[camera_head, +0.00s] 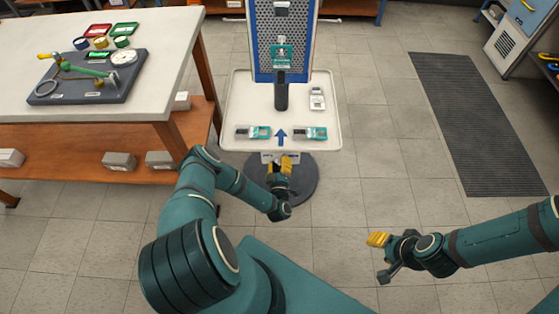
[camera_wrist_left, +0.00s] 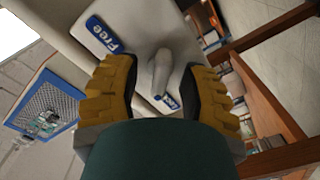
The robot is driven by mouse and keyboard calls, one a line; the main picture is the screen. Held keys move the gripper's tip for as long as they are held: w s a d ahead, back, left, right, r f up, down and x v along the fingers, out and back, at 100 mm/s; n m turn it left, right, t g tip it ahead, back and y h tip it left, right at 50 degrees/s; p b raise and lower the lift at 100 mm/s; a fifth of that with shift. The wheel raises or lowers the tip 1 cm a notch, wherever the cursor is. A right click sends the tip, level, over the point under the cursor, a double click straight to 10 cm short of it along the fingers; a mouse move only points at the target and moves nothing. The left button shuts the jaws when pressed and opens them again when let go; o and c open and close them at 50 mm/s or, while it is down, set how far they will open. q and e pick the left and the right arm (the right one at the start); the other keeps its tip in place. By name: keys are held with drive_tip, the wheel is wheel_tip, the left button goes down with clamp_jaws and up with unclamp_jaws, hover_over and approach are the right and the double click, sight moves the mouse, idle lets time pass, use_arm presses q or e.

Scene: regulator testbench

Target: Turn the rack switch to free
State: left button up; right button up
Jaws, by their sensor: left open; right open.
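The rack switch (camera_wrist_left: 160,70) is a grey elongated knob on a pale plate in the left wrist view. A blue "Free" label (camera_wrist_left: 105,36) lies to its upper left. A second, smaller blue label (camera_wrist_left: 168,101) is below it, partly hidden and not clearly readable. My left gripper (camera_wrist_left: 158,85) is open, its yellow fingers on either side of the knob; I cannot tell whether they touch it. In the head view my left gripper (camera_head: 284,165) is at the front of the rack, below the tray, and hides the switch. My right gripper (camera_head: 378,240) is open and empty over the floor.
The rack's white tray (camera_head: 240,105) carries handheld devices, including a left one (camera_head: 254,132) and a right one (camera_head: 311,133). A workbench (camera_head: 170,60) with a regulator board (camera_head: 88,78) stands at the left. The floor (camera_head: 350,195) to the right is clear.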

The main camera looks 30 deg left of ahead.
use_arm(q)
clamp_jaws()
drive_tip(key=shift+r+m, duration=0.1)
drive_tip(key=shift+m, duration=0.2)
drive_tip(key=m+p, duration=0.1)
drive_tip(key=m, duration=0.1)
drive_tip(key=shift+w+d+r+m+p, duration=0.1)
drive_tip(key=shift+m+p, duration=0.2)
drive_tip(key=m+p, duration=0.1)
drive_tip(key=m, duration=0.3)
drive_tip(key=shift+m, duration=0.3)
drive_tip(key=m+p, duration=0.1)
drive_tip(key=m, duration=0.4)
drive_tip(key=shift+w+d, duration=0.1)
drive_tip(key=shift+d, duration=0.05)
drive_tip(key=m, duration=0.5)
